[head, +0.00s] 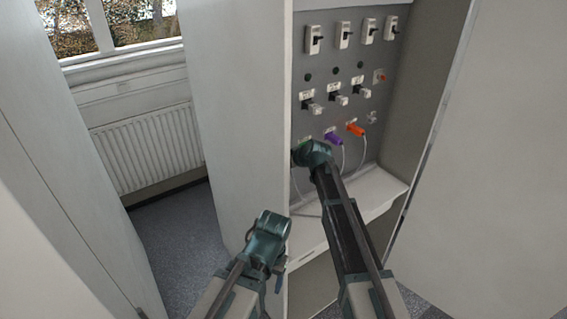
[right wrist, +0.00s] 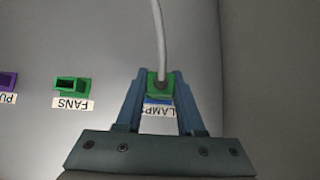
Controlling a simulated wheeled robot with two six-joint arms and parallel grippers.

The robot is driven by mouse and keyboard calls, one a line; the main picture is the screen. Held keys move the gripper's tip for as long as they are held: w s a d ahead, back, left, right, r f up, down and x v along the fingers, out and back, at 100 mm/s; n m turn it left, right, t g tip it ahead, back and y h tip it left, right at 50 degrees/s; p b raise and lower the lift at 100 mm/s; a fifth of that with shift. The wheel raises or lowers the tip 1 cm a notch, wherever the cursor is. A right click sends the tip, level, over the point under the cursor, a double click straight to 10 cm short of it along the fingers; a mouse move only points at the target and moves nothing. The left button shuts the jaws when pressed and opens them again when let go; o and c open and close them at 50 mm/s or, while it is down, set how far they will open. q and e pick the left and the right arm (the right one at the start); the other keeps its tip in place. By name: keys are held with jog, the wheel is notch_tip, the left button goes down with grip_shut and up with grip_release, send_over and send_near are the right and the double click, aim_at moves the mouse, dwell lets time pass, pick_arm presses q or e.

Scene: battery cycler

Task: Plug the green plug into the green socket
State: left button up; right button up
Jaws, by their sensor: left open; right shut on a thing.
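My right gripper (right wrist: 158,90) is shut on a green plug (right wrist: 158,84), with a pale cable running up from it in the right wrist view. The plug covers most of a blue part (right wrist: 157,100) above a label that reads LAMPS. I cannot tell whether the plug touches the panel. The green socket (right wrist: 72,85), labelled FANS, is empty and lies left of the plug in that view. In the head view my right gripper (head: 308,152) is at the panel's lower left and hides the green socket. My left gripper (head: 270,222) is open and empty, low in front of the cabinet.
The grey panel (head: 322,72) carries switches and rows of connectors. A purple plug (head: 334,138) and an orange plug (head: 356,129) with cables sit right of my right gripper. A white shelf (head: 376,190) juts out below. The cabinet's side walls bound the panel.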

jog(key=shift+s+d, duration=0.85)
jog(key=shift+s, duration=0.3)
jog(key=shift+s+d, duration=0.8)
jog(key=shift+s, duration=0.3)
jog(key=w+d, duration=0.5)
jog(key=d, duration=0.7)
jog(key=shift+d, duration=0.3)
jog(key=shift+w+a, duration=0.9)
jog(key=shift+w, duration=0.3)
jog(key=shift+w+a, duration=0.9)
jog(key=shift+w, duration=0.25)
jog(key=shift+w+a, duration=0.75)
jog(key=shift+w, duration=0.35)
dwell(0.8)
